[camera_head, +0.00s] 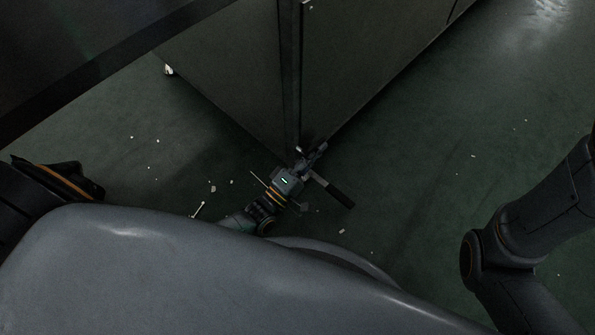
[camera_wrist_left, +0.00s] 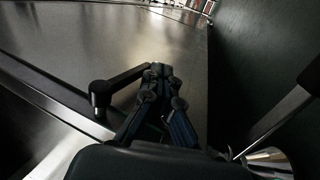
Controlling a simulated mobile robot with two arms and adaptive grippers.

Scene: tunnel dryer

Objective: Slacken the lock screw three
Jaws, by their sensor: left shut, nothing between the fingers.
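My left gripper (camera_head: 314,153) is low at the near corner of the large metal cabinet (camera_head: 225,75) in the head view. In the left wrist view its fingers (camera_wrist_left: 157,70) are shut with nothing between them. A black lever (camera_wrist_left: 121,80) with a round, downturned end is just left of the fingertips there; its other end runs behind them, and I cannot tell whether they touch. I cannot tell whether this lever belongs to lock screw three; no label is readable. A dark rod (camera_head: 334,191) shows beside the gripper in the head view. My right gripper is out of view.
The green floor (camera_head: 440,165) is open to the right of the cabinet, with small pale scraps scattered on it. A dark beam (camera_head: 95,70) crosses the upper left. In the left wrist view a shiny cone-shaped part (camera_wrist_left: 266,160) is at lower right.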

